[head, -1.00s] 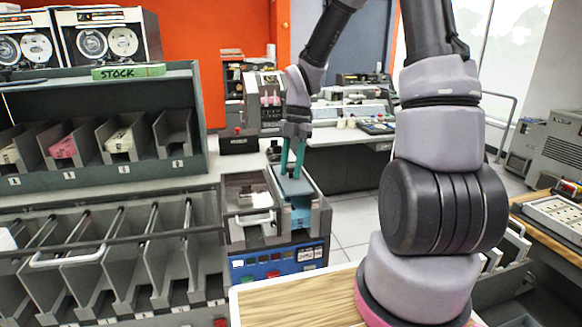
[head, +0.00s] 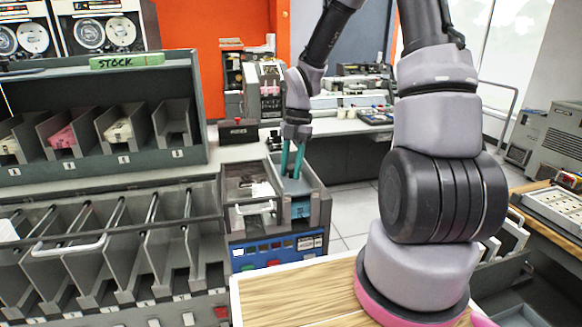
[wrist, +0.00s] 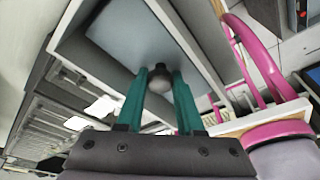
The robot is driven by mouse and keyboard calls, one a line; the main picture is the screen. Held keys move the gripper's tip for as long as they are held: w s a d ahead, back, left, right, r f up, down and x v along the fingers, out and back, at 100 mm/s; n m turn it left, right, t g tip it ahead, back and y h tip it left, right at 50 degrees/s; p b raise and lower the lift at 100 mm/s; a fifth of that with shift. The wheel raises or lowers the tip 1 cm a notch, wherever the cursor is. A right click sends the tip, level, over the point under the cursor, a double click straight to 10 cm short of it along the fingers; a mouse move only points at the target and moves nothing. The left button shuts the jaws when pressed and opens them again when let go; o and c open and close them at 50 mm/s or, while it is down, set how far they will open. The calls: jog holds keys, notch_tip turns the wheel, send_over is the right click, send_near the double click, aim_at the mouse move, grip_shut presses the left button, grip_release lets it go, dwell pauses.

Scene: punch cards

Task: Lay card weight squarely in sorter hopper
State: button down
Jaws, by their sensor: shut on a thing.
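The card weight is a flat grey-blue plate (wrist: 130,35) with a round knob (wrist: 160,80) on top. My gripper (wrist: 160,72) has its teal fingers shut on the knob. In the head view my gripper (head: 292,172) points down into the right-hand bay of the sorter hopper (head: 322,192). The plate lies between the hopper's walls and looks roughly in line with them in the wrist view. Blue (head: 300,210) shows at the bay's front opening. I cannot tell whether the plate's underside touches anything.
A clear-covered bay with a white handle (head: 256,208) adjoins the hopper on the left. Below is a blue button panel (head: 275,254). A row of grey sorter pockets (head: 100,260) and the STOCK rack (head: 100,85) stand left. A wooden top (head: 300,295) is in front.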

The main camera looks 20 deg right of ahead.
jog(key=shift+c, duration=2.3)
grip_release()
jog(key=v, duration=1)
jog(key=shift+r, duration=0.4)
jog(key=shift+w+d, duration=0.1)
